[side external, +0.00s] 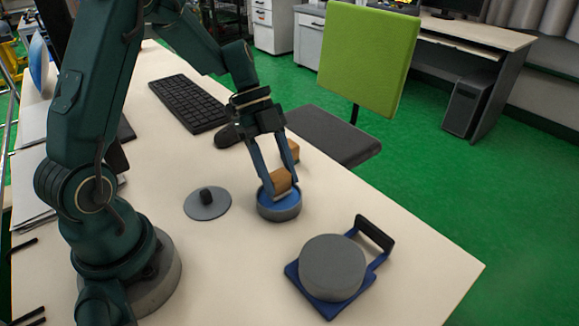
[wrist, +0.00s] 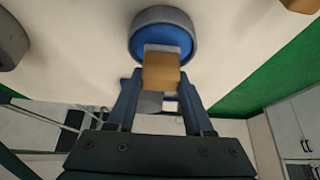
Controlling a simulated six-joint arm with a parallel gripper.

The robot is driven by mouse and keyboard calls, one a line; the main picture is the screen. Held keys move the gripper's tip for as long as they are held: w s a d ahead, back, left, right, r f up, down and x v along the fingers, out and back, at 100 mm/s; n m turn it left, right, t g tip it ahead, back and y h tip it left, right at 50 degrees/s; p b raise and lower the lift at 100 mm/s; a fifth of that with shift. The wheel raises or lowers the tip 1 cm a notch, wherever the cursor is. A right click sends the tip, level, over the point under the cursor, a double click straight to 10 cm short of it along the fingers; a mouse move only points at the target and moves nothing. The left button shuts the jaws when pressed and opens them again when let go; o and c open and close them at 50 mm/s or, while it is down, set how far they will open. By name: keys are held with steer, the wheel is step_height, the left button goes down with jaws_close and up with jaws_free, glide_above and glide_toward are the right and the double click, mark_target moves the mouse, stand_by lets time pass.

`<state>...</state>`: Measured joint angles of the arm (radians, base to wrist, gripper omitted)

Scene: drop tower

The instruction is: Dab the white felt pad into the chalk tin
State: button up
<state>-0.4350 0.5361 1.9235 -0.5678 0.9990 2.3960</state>
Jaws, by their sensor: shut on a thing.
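My gripper (side external: 282,194) is shut on a tan block (side external: 281,181), and the block shows between the fingers in the wrist view (wrist: 161,73). A pale strip at the block's far end, seemingly the white felt pad (wrist: 162,48), shows in the wrist view. The chalk tin (side external: 279,213) is a low round grey tin with a blue inside; it also shows in the wrist view (wrist: 191,33). The block's lower end is over or within the tin's opening. I cannot tell whether the pad touches the blue inside.
A grey disc with a dark knob (side external: 208,205) lies left of the tin. A thick grey round piece (side external: 333,266) sits on a blue plate with an upright handle (side external: 374,234), front right. Another tan block (side external: 293,150) stands behind the tin. A keyboard (side external: 188,102) and mouse (side external: 227,135) lie farther back.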

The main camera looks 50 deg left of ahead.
mark_target(280, 174)
steer(key=shift+f, duration=0.6)
stand_by(1.2)
steer(key=shift+r, duration=3.6)
steer(key=shift+w+d+r, duration=0.1)
steer(key=shift+d+r, duration=0.05)
steer(key=shift+r, duration=0.25)
steer(key=r, duration=0.1)
steer(key=s+r+n, duration=0.1)
steer(key=r, duration=0.1)
steer(key=shift+s+d+r+t, duration=0.15)
steer(key=shift+s+d+t, duration=0.15)
steer(key=shift+d+t, duration=0.1)
steer(key=shift+s+a+r+n+t+y, duration=0.35)
steer(key=shift+n+t+y, duration=0.6)
steer(key=shift+n, duration=1.9)
steer(key=shift+s+a+r+n+t+y, duration=0.2)
steer(key=shift+a+r+n+t+y, duration=0.5)
steer(key=shift+n, duration=2.1)
steer(key=shift+s+a+n+t+y, duration=0.25)
steer(key=shift+n+t+y, duration=0.9)
steer(key=shift+n, duration=1.7)
